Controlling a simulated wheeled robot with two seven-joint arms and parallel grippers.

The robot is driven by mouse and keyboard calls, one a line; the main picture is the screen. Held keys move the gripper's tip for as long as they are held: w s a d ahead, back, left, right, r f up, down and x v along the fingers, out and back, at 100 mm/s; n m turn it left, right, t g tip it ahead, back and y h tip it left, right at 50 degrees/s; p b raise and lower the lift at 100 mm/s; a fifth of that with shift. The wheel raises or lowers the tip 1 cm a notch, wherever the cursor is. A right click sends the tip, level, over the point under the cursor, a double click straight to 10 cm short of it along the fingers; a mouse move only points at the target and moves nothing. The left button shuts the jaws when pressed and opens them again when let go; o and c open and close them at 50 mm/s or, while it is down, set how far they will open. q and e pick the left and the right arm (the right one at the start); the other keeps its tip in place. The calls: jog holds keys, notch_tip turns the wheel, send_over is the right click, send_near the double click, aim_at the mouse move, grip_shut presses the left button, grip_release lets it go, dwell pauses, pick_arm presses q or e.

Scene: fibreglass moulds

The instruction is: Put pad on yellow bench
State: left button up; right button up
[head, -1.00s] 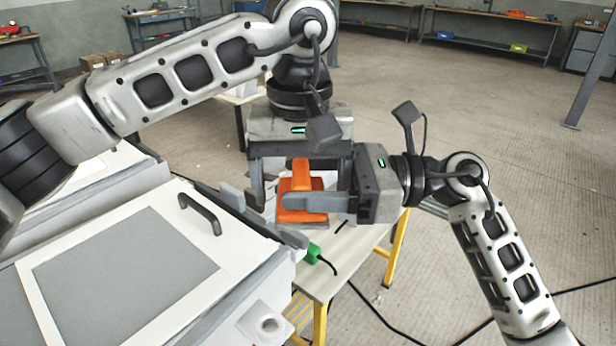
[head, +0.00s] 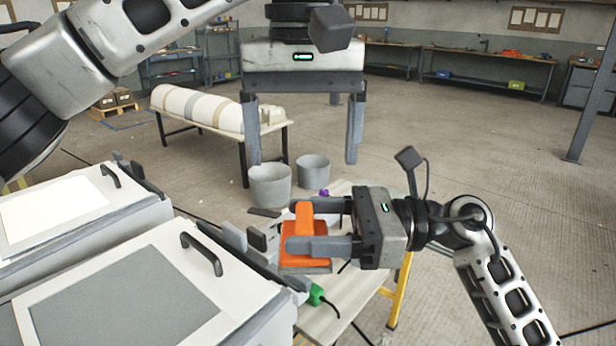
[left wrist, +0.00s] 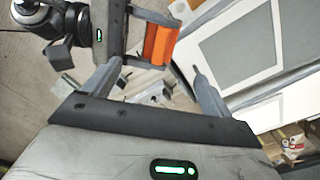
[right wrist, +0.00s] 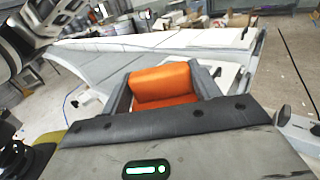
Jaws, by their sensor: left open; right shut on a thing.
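The orange pad (head: 304,258) is held by my right gripper (head: 306,226), whose fingers close on its raised orange handle. The pad also shows between the fingers in the right wrist view (right wrist: 163,86) and in the left wrist view (left wrist: 159,44). In the head view it appears over the left part of the yellow-legged bench (head: 352,296); I cannot tell whether it touches the top. My left gripper (head: 304,160) is open and empty, raised above and beyond the pad, with its fingers pointing down.
White mould boxes with a black handle (head: 202,254) stand at the left, close to the pad. A green tool (head: 316,294) with a black cable lies on the bench. Grey buckets (head: 270,186) and a table with a striped white mould (head: 205,108) stand behind.

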aim_at(303, 212)
pick_arm(q)
jog(key=shift+f, duration=0.15)
notch_tip(303, 212, down, 12)
jog(key=shift+r, duration=0.2)
jog(key=shift+f, duration=0.15)
pick_arm(e)
jog(key=shift+d, duration=0.5)
jog(key=shift+f, duration=0.1)
